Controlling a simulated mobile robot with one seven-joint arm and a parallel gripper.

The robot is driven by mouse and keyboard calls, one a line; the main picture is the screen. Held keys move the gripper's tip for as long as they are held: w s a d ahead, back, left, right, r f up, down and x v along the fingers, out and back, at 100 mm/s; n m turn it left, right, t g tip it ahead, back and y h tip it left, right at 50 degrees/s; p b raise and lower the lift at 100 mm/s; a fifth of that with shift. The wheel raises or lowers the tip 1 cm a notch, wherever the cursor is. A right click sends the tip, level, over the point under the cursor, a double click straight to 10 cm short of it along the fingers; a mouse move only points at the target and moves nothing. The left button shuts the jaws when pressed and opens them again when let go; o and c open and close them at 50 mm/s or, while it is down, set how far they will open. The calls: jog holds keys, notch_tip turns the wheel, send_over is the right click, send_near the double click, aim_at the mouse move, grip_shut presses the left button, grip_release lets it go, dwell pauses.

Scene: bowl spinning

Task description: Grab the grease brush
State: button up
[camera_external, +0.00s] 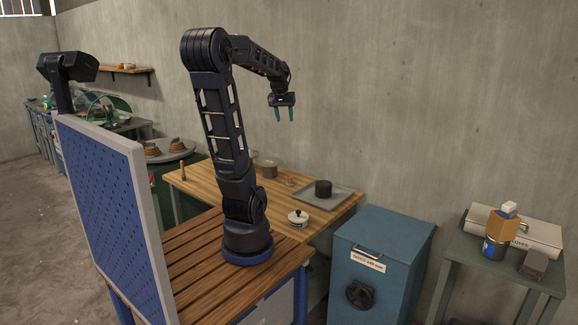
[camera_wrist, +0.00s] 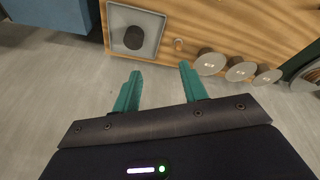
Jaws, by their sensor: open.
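I cannot pick out the grease brush for certain. A small upright brown stick (camera_external: 183,171) stands at the left end of the wooden table (camera_external: 215,190) in the external view and could be its handle. A smaller wooden piece (camera_external: 290,181) stands near the tray; a similar small piece shows in the wrist view (camera_wrist: 178,44). My gripper (camera_external: 285,115) hangs high above the table's far side, fingers pointing down. In the wrist view my gripper (camera_wrist: 160,68) is open, with nothing between its two green fingers.
A grey tray (camera_external: 333,203) holds a dark cylinder (camera_external: 323,188). Several grey round pots (camera_wrist: 210,63) stand along the table. A lidded white pot (camera_external: 298,217) sits near its front edge. A blue cabinet (camera_external: 380,262) is at the right; a blue perforated panel (camera_external: 105,205) stands left.

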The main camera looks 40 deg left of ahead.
jog(key=w+a+f+n+g, duration=0.15)
jog(key=w+a, duration=0.25)
jog(key=a, duration=0.5)
jog(key=w+a+f+n, duration=0.1)
jog(key=w+a+n, duration=0.25)
jog(key=a, duration=0.65)
jog(key=a+f+n, duration=0.2)
jog(key=a+f, duration=0.1)
jog(key=a, duration=0.6)
jog(key=a+f+n, duration=0.1)
jog(key=a+f, duration=0.1)
jog(key=a, duration=0.7)
jog(key=n+g, duration=0.2)
jog(key=n, duration=0.6)
send_over(183, 174)
jog(key=a, duration=0.2)
jog(key=shift+h, duration=0.4)
jog(key=f, duration=1.8)
jog(key=w+f, duration=0.1)
jog(key=f, duration=0.8)
jog(key=shift+d+f, duration=0.15)
jog(key=shift+d, duration=0.05)
jog(key=shift+s+d+f, duration=0.1)
jog(key=shift+d+f, duration=0.05)
jog(key=shift+f, duration=0.7)
jog(key=shift+s+d+f, duration=0.1)
jog(key=shift+d+f, duration=0.1)
jog(key=shift+f, duration=0.7)
jog(key=shift+d+f, duration=0.15)
jog(key=shift+f, duration=0.7)
